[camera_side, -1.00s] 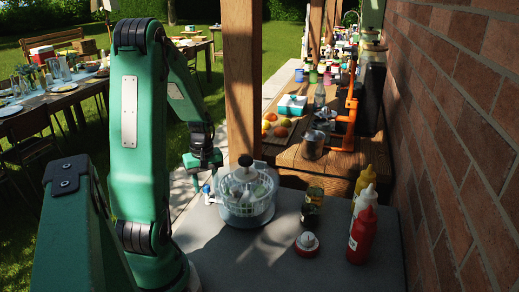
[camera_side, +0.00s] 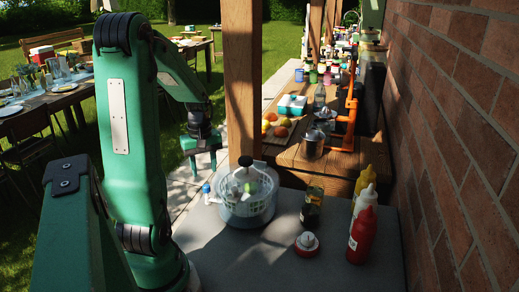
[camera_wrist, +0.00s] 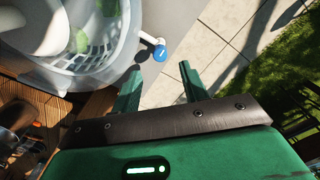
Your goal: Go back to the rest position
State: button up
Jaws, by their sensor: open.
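My gripper (camera_side: 205,161) is green. In the side view it hangs in the air behind and left of the salad spinner, beyond the grey table's edge. In the wrist view my gripper (camera_wrist: 157,78) shows its two green fingers spread apart with nothing between them. The salad spinner (camera_side: 246,197) is a clear bowl with a white basket, a dark knob and green pieces inside. It stands on the grey tabletop (camera_side: 250,258). It also shows large at the upper left of the wrist view (camera_wrist: 95,68), apart from the fingers.
A small blue-and-white item (camera_side: 207,190) lies beside the spinner. A dark jar (camera_side: 312,207), a red-and-white round item (camera_side: 307,241), a red bottle (camera_side: 362,236), a white bottle (camera_side: 365,197) and a yellow bottle (camera_side: 368,178) stand to the right. A wooden post (camera_side: 241,80) rises behind; a brick wall (camera_side: 455,130) bounds the right.

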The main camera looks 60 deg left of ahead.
jog(key=shift+r, duration=0.85)
jog(key=shift+w+d+r, duration=0.2)
jog(key=shift+w+r, duration=0.1)
jog(key=shift+w, duration=0.05)
jog(key=w+d+r+m, duration=0.1)
jog(key=w+d+r+m+t+y, duration=0.1)
jog(key=w+r, duration=0.1)
jog(key=w+d+r+m, duration=0.1)
jog(key=r, duration=0.1)
jog(key=shift+w+d+t+y, duration=0.15)
jog(key=shift+t+y, duration=0.15)
jog(key=shift+t, duration=0.1)
jog(key=d+r+m, duration=0.1)
jog(key=d, duration=0.1)
jog(key=w+d+r+m, duration=0.1)
jog(key=d, duration=0.1)
jog(key=d+r+m+t, duration=0.1)
jog(key=d, duration=0.1)
jog(key=shift+w+d+m, duration=0.25)
jog(key=shift+w+m, duration=0.15)
jog(key=s+d+r+m+t, duration=0.1)
jog(key=s+d+m, duration=0.1)
jog(key=d+m, duration=0.3)
jog(key=s+d+r+m+t+h, duration=0.1)
jog(key=d+m, duration=0.5)
jog(key=d, duration=0.6)
jog(key=shift+s+d+r+t+h, duration=0.15)
jog(key=shift+s+r+t+h, duration=0.25)
jog(key=shift+s, duration=0.3)
